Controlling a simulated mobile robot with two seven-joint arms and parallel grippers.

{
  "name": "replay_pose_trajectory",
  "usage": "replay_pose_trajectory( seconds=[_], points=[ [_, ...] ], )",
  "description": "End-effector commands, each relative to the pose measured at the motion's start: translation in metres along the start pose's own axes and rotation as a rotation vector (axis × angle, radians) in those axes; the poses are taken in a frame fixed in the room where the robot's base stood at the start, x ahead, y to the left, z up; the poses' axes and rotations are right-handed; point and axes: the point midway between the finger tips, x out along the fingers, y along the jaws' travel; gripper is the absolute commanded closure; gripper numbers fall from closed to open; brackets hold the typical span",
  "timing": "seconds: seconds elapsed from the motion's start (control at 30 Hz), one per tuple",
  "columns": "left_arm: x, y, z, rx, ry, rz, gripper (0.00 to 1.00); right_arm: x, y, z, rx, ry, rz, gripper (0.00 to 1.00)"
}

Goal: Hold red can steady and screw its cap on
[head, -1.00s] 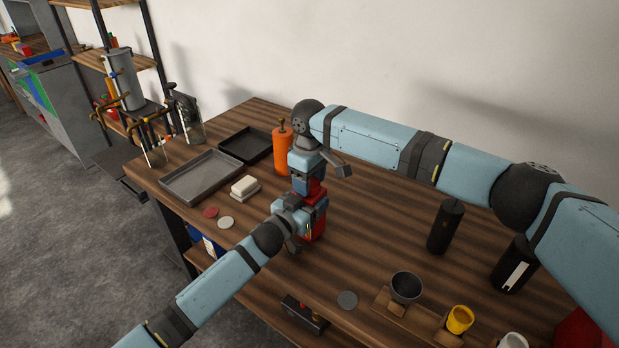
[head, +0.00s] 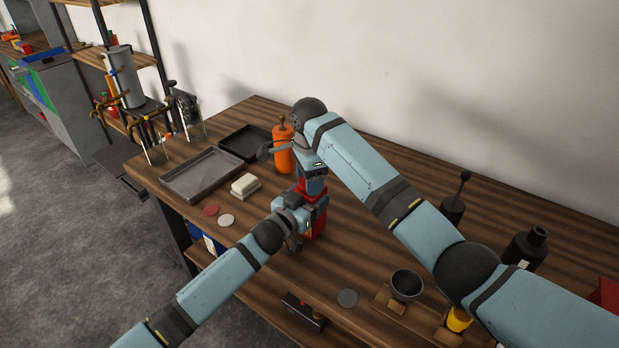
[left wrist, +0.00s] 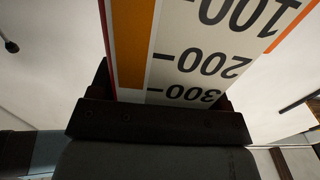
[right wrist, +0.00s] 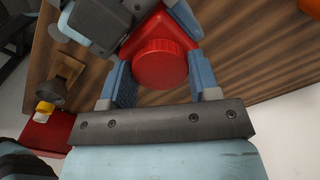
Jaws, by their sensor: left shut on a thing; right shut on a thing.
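The red can (head: 316,226) stands upright on the wooden table, partly hidden by my grippers. My left gripper (head: 304,216) is shut on its body from the left. In the left wrist view a white label (left wrist: 210,50) with black numbers and an orange stripe fills the space at the jaws. My right gripper (head: 312,188) is directly above the can, pointing down, shut on the red cap. In the right wrist view the ribbed round cap (right wrist: 160,64) sits between the two fingers, over the can's red top. Whether its thread is engaged cannot be seen.
An orange bottle (head: 284,158) stands close behind my right gripper. Trays (head: 202,196), a white block (head: 244,184) and flat discs (head: 226,220) lie left. A grey cup (head: 407,284) and black bottles (head: 525,248) stand right. The table in front of the can is mostly clear.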

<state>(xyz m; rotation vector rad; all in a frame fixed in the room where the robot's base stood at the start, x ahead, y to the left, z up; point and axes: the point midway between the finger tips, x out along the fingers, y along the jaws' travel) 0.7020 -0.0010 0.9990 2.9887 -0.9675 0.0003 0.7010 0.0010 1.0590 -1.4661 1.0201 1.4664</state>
Motion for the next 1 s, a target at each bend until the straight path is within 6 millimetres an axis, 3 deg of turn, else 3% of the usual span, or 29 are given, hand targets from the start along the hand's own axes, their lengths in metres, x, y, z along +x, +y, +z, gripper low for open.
replay_pose_trajectory(
  seconds=[0.2, 0.4, 0.53, 0.83, 0.87, 0.97, 1.0],
  points=[
    [-0.0004, -0.0005, 0.0013, 0.000, -0.003, -0.001, 0.96, 0.0001, 0.0000, 0.0043, 0.614, -0.010, 0.005, 0.66],
    [-0.0004, -0.0006, 0.0014, 0.000, -0.003, -0.001, 0.96, -0.0004, -0.0007, 0.0026, 1.084, -0.006, 0.004, 0.66],
    [-0.0004, -0.0006, 0.0015, 0.000, -0.003, -0.002, 0.96, -0.0001, -0.0007, 0.0008, 1.222, -0.002, 0.003, 0.66],
    [-0.0003, -0.0007, 0.0016, 0.000, -0.003, -0.002, 0.96, -0.0002, -0.0007, -0.0002, 1.244, 0.000, 0.001, 0.66],
    [-0.0003, -0.0007, 0.0016, 0.000, -0.003, -0.002, 0.96, -0.0002, -0.0007, -0.0001, 1.244, 0.000, 0.001, 0.42],
    [-0.0004, -0.0006, 0.0016, 0.000, -0.003, -0.002, 0.96, -0.0002, -0.0008, -0.0002, 1.243, 0.000, 0.000, 0.19],
    [-0.0003, -0.0006, 0.0016, 0.000, -0.003, -0.002, 0.96, -0.0001, -0.0008, 0.0000, 1.243, 0.000, 0.001, 0.18]
  ],
)
